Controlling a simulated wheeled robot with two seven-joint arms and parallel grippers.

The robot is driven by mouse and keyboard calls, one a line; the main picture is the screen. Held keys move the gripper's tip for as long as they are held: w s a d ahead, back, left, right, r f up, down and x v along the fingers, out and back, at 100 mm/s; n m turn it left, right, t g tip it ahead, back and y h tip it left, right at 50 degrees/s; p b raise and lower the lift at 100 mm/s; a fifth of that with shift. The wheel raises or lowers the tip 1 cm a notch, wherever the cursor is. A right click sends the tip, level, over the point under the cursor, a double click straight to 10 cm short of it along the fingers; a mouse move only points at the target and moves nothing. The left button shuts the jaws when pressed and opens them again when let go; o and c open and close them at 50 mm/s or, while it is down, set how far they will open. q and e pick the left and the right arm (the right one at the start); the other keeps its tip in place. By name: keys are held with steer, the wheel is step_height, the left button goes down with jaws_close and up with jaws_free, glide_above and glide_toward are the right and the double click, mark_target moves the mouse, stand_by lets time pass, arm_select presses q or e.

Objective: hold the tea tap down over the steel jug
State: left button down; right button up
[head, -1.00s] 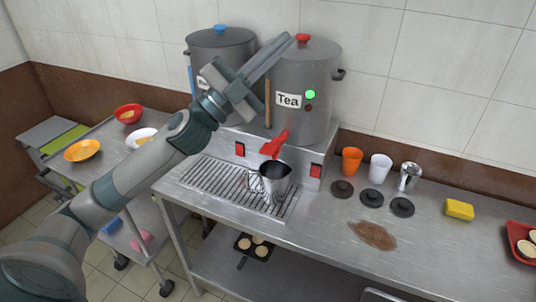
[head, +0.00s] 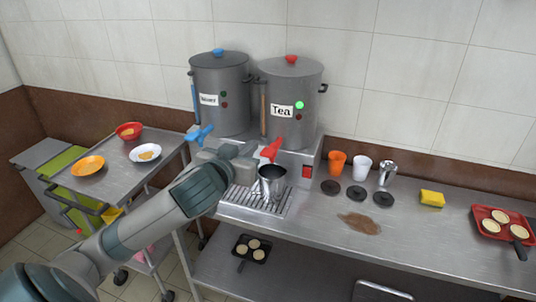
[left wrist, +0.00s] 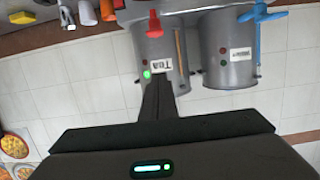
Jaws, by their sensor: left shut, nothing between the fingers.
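The tea urn (head: 291,88) is a grey pot labelled "Tea" with a red lid knob and a lit green light. Its red tap (head: 271,150) points down over the steel jug (head: 271,186), which stands upright on the drip grate. My left gripper (head: 240,158) is just left of the red tap in the head view, its fingers hard to make out there. In the left wrist view, the fingers (left wrist: 158,84) are shut and empty, in front of the tea urn (left wrist: 160,50). The red tap (left wrist: 154,22) shows apart from them. My right gripper is out of view.
The water urn (head: 219,100) with a blue tap (head: 199,135) stands left of the tea urn. Cups (head: 361,167), dark lids (head: 357,193), a brown spill (head: 360,223) and a yellow sponge (head: 432,198) lie to the right. A cart (head: 115,175) with bowls stands left.

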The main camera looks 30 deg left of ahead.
mark_target(269, 151)
arm_select(q)
steer(key=shift+f, duration=0.35)
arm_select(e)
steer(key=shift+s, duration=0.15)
arm_select(q)
steer(key=shift+w, duration=0.1)
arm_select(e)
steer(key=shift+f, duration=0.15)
